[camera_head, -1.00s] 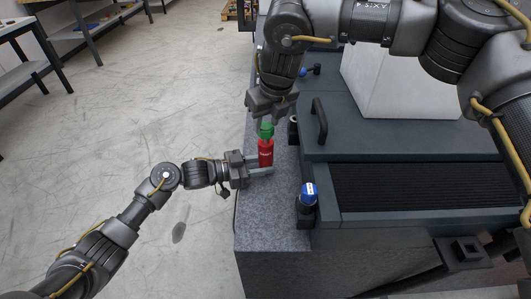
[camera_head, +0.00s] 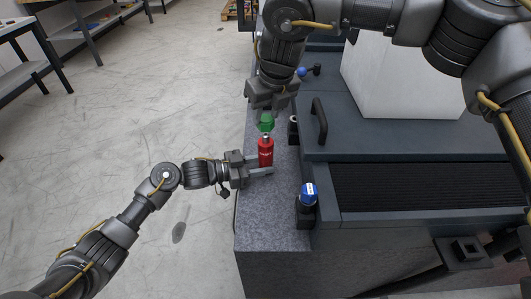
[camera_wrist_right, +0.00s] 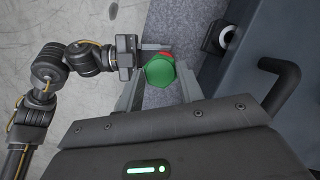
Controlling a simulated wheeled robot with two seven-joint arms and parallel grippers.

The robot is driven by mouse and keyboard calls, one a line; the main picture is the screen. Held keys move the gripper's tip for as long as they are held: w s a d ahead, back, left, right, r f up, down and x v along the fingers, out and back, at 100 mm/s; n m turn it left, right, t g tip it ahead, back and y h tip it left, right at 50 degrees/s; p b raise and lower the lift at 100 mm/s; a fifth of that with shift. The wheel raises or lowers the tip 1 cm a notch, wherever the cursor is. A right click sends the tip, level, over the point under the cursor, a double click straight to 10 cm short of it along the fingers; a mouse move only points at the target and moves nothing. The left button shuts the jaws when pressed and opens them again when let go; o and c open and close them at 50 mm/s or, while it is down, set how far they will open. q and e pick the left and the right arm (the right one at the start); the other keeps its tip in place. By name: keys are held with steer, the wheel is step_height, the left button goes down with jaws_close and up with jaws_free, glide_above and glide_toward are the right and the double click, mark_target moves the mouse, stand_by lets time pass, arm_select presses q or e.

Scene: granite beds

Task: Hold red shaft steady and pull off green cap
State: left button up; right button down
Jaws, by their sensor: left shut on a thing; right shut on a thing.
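The red shaft (camera_head: 265,152) stands upright on the granite bed, and its narrower top is bare. My left gripper (camera_head: 260,172) is shut on the red shaft from the left, low down. The green cap (camera_head: 266,122) is above the shaft with a small gap between them. My right gripper (camera_head: 267,112) comes from above and is shut on the green cap. In the right wrist view the green cap (camera_wrist_right: 159,71) sits between the fingers and hides most of the red shaft (camera_wrist_right: 167,57).
The granite bed (camera_head: 270,215) has bare room in front of the shaft. To the right are a blue-topped post (camera_head: 308,195), a dark handle (camera_head: 319,120) and a dark machine cover with a white block (camera_head: 400,80). Open floor lies left.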

steer(key=shift+r, duration=0.9)
arm_select(q)
steer(key=o, duration=1.2)
steer(key=shift+c, duration=0.2)
steer(key=shift+a, duration=0.1)
steer(key=v, duration=1.1)
steer(key=shift+s+a, duration=0.15)
steer(key=shift+a, duration=0.25)
